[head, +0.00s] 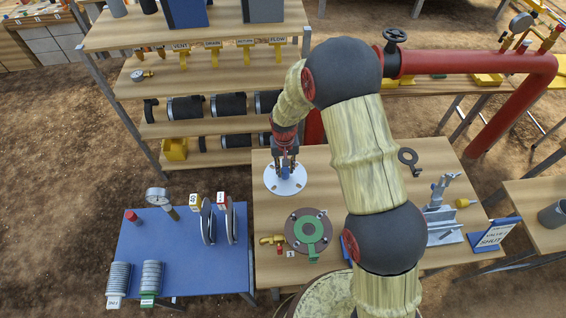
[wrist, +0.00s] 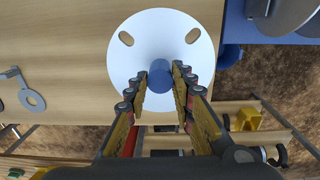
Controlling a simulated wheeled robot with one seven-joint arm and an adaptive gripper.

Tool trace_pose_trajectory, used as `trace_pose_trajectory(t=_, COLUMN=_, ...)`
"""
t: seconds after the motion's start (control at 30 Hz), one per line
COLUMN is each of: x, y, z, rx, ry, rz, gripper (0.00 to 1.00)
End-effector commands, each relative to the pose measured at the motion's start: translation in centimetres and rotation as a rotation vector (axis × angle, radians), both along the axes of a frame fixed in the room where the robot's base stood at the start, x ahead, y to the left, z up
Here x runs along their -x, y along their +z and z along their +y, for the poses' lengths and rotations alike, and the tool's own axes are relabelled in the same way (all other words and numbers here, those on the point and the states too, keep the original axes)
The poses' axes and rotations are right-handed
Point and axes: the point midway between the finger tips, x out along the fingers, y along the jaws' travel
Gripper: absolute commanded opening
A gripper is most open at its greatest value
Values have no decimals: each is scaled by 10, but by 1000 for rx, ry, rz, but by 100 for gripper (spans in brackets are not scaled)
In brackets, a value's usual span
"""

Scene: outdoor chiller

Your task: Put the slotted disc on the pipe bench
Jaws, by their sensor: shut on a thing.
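The slotted disc (head: 271,182) is a white round plate with oval slots and a blue knob in its middle. It is over the back left part of the middle wooden bench (head: 340,185). It fills the middle of the wrist view (wrist: 135,60), with two slots visible. My gripper (head: 286,166) is above it, fingers pointing down; in the wrist view my gripper (wrist: 160,78) is shut on the blue knob (wrist: 160,80). I cannot tell whether the disc touches the bench. A red pipe (head: 455,62) runs over a wooden bench (head: 426,90) at the back right.
A dark flange with a green ring (head: 309,230) and a brass valve (head: 271,240) lie on the middle bench. A dark ring-ended piece (head: 408,157) and a grey clamp (head: 441,225) are further right. A blue table (head: 185,262) stands left, shelves (head: 200,130) behind.

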Motion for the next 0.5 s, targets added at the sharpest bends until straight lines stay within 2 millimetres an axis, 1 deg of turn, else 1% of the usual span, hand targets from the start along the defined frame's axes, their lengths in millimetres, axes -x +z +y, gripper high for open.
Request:
trace_pose_trajectory(t=0.03, x=-10, y=-2, z=1, rx=0, ry=-1, rz=-2, gripper=0)
trace_pose_trajectory(t=0.37, x=-61, y=-25, z=5, rx=0, ry=-1, rz=-1, gripper=0)
trace_pose_trajectory(t=0.5, x=-75, y=-44, z=6, rx=0, ry=-1, rz=0, gripper=0)
